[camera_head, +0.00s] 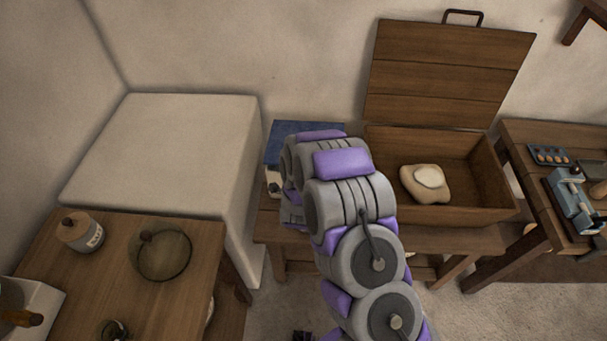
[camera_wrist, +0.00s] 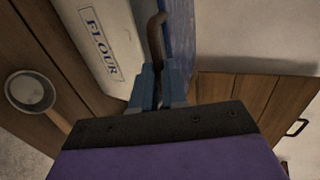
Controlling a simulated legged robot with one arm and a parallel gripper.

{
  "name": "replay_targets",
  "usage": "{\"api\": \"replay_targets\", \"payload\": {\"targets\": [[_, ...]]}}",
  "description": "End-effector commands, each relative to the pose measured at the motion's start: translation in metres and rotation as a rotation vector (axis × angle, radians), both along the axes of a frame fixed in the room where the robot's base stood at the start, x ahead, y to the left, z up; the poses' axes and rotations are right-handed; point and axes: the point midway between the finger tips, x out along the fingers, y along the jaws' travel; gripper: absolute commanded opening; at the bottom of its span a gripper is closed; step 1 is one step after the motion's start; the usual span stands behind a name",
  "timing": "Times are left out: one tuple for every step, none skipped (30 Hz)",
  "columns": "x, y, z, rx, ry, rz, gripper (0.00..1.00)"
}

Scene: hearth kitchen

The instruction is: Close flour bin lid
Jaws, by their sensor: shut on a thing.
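The flour bin is a white box lettered FLOUR (camera_wrist: 105,42) in the wrist view. In the head view, its blue lid (camera_head: 295,128) shows beyond my arm, which hides most of the bin. The blue lid (camera_wrist: 180,38) runs along the bin's edge in the wrist view, with a brown curved handle (camera_wrist: 156,38). My gripper (camera_wrist: 158,88) has its blue fingers shut on this handle. In the head view my gripper is mostly hidden behind my arm. I cannot tell whether the lid sits flush on the bin.
A wooden chest (camera_head: 485,215) with its lid (camera_head: 445,70) raised stands right of the bin, holding a sack (camera_head: 410,190). A round scoop (camera_wrist: 28,92) lies by the bin. A pale block (camera_head: 165,150) and a table (camera_head: 110,280) with jars are at left.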

Motion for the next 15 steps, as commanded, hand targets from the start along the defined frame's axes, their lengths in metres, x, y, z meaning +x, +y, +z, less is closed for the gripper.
{"api": "replay_targets", "payload": {"targets": [[-0.002, -0.001, -0.014, -0.001, 0.006, -0.003, 0.00], [-0.002, 0.000, -0.019, -0.002, 0.006, -0.001, 0.00], [-0.003, 0.000, -0.025, -0.002, 0.005, 0.000, 0.00], [-0.003, 0.000, -0.029, -0.003, 0.005, -0.001, 0.00], [-0.003, 0.000, -0.033, -0.002, 0.005, -0.001, 0.00], [-0.003, 0.000, -0.039, -0.002, 0.005, -0.001, 0.00], [-0.003, 0.000, -0.042, -0.002, 0.005, -0.001, 0.00], [-0.004, 0.000, -0.046, -0.001, 0.006, 0.000, 0.00], [-0.004, 0.001, -0.050, -0.001, 0.006, 0.000, 0.00], [-0.004, 0.001, -0.052, -0.001, 0.006, 0.000, 0.00], [-0.004, 0.001, -0.055, -0.002, 0.007, 0.000, 0.00], [-0.005, 0.001, -0.057, -0.002, 0.008, 0.000, 0.00], [-0.005, 0.001, -0.059, -0.003, 0.009, 0.001, 0.00], [-0.005, 0.001, -0.061, -0.003, 0.010, 0.001, 0.00], [-0.005, 0.001, -0.063, -0.004, 0.012, 0.002, 0.00]]}}
